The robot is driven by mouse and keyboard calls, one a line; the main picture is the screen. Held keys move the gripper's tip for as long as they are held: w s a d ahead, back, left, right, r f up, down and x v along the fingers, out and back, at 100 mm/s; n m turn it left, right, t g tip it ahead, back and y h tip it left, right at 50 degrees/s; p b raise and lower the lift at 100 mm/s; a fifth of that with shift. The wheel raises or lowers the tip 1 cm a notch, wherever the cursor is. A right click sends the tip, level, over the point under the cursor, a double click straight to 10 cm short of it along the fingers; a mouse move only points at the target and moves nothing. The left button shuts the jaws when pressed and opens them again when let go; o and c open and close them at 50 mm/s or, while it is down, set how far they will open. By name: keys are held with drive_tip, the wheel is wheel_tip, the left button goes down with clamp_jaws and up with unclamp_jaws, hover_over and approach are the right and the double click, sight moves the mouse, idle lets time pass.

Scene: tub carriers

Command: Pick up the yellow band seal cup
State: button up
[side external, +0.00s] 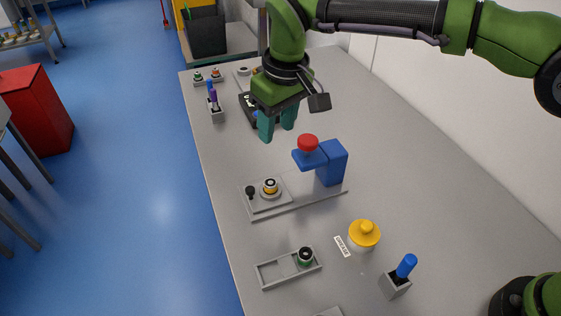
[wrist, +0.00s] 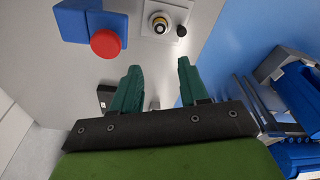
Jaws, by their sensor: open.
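A small cup with a yellow band and a dark centre (side external: 269,187) sits upright on a raised grey plate in the side view. It also shows at the top of the wrist view (wrist: 160,22). My gripper (side external: 278,132) points down, open and empty, above and beyond the cup and apart from it. Its two green fingers also show spread in the wrist view (wrist: 157,66). Another cup with a green band (side external: 305,257) stands in the right part of a grey carrier (side external: 272,279) nearer the camera.
A blue block with a red knob (side external: 333,165) stands right of the cup, and a black knob (side external: 250,191) left of it. A yellow-topped round object (side external: 364,233) and a blue-handled item in a grey holder (side external: 397,285) stand nearer the camera. The table's right side is mostly clear.

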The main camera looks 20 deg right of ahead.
sight(271, 182)
drive_tip(key=f, duration=0.5)
drive_tip(key=w+f, duration=0.1)
drive_tip(key=f, duration=1)
drive_tip(key=shift+w+a+f, duration=0.3)
drive_tip(key=shift+w+a, duration=0.1)
clamp_jaws()
